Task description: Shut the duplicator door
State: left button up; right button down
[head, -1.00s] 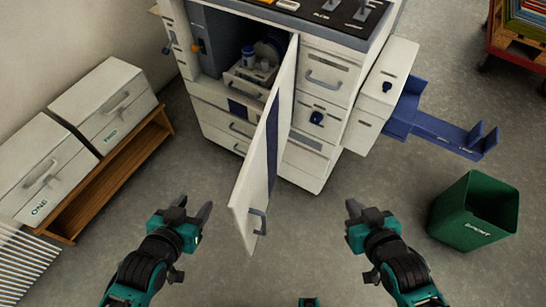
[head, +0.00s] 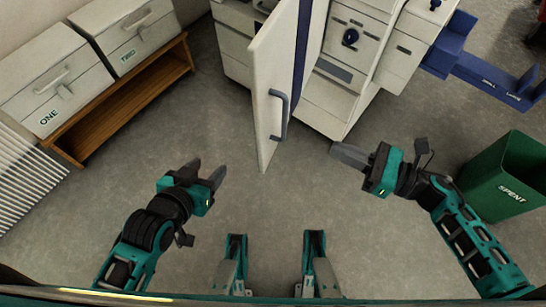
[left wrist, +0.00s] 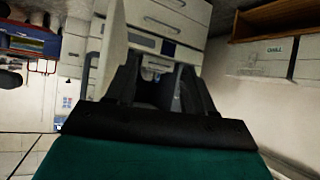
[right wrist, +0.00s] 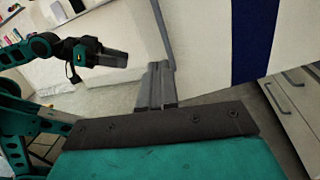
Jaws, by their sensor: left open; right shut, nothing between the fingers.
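The door (right wrist: 200,40) fills much of the right wrist view behind the shut fingers. My left gripper (head: 208,167) is open and empty, left of the door and nearer me.
The duplicator body (head: 350,75) stands behind the door, with a blue side tray (head: 490,75) at right. A green bin marked SPENT (head: 505,180) stands beside my right arm. White boxes marked ONE (head: 45,75) and TWO (head: 125,35) sit on a wooden bench (head: 125,100). Floor between is clear.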

aim_at(265, 132)
jog(key=w+a, duration=0.1)
jog(key=a, duration=0.3)
jog(key=w+a+n, duration=0.1)
jog(key=a, duration=0.3)
jog(key=w+a+f+n+g, duration=0.1)
jog(key=w+a, duration=0.1)
jog(key=a, duration=0.3)
jog(key=shift+a, duration=0.1)
